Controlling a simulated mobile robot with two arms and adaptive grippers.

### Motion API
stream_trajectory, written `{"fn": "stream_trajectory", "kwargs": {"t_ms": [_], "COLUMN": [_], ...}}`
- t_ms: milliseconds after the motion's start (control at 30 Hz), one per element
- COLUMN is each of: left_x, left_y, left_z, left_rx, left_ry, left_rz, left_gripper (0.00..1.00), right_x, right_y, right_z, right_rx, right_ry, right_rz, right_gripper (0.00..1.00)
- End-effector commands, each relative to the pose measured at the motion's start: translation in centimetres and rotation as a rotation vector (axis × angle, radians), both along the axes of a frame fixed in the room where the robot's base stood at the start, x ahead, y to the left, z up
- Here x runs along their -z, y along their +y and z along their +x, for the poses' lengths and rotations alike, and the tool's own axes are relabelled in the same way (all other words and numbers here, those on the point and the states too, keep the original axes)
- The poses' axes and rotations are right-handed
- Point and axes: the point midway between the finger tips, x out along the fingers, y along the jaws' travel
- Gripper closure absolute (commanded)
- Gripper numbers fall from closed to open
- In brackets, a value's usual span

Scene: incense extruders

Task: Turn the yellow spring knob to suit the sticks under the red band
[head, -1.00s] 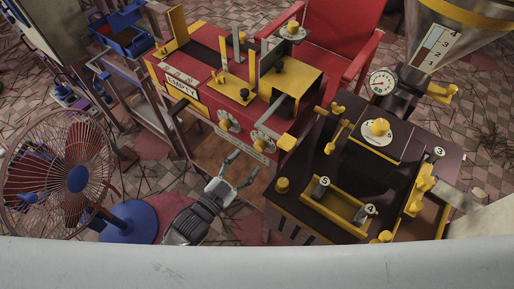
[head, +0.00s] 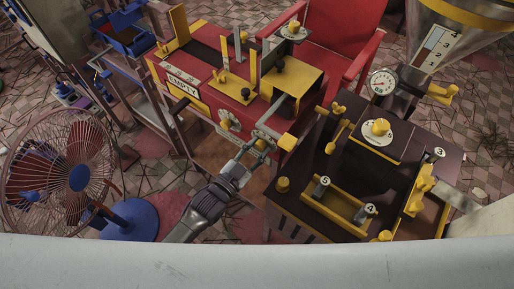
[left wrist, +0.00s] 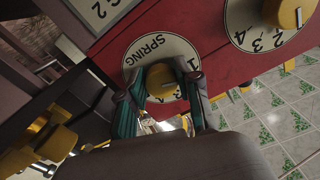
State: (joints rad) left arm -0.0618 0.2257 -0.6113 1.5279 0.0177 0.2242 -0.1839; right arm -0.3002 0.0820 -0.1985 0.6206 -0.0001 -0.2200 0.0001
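The yellow spring knob (left wrist: 163,82) sits on a round white dial (left wrist: 146,52) marked SPRING, on the front of the red machine (head: 208,88). In the left wrist view, the digits 1, 3 and 4 show partly around the knob. My left gripper (left wrist: 166,88) has one finger on each side of the knob, close against it, and appears shut on it. In the head view my left gripper (head: 254,151) reaches the machine's front and covers most of this dial. I cannot make out a red band or sticks. My right gripper is out of view.
A second dial with a yellow knob (left wrist: 288,12) is beside the spring dial. A dark extruder bench (head: 285,205) with yellow parts stands to the right. A fan (head: 75,178) stands at the left.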

Motion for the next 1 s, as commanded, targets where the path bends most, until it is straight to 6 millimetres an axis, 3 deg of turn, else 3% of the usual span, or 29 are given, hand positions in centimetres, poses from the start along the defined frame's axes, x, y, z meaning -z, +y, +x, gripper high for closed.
{"fn": "stream_trajectory", "kwargs": {"t_ms": [100,433,1000], "left_x": [0.01,-0.02,-0.07], "left_y": [0.01,0.05,0.17], "left_z": [-0.01,-0.01,0.07], "left_rx": [0.0,0.0,0.001], "left_ry": [0.0,-0.036,-0.271], "left_rz": [0.0,0.05,0.373], "left_gripper": [1.0,1.0,1.0], "right_x": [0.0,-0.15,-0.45], "right_y": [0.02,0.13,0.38], "right_z": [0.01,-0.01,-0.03], "right_rx": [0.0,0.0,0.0], "right_ry": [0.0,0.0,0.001], "right_rz": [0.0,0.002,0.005], "right_gripper": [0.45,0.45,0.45]}}
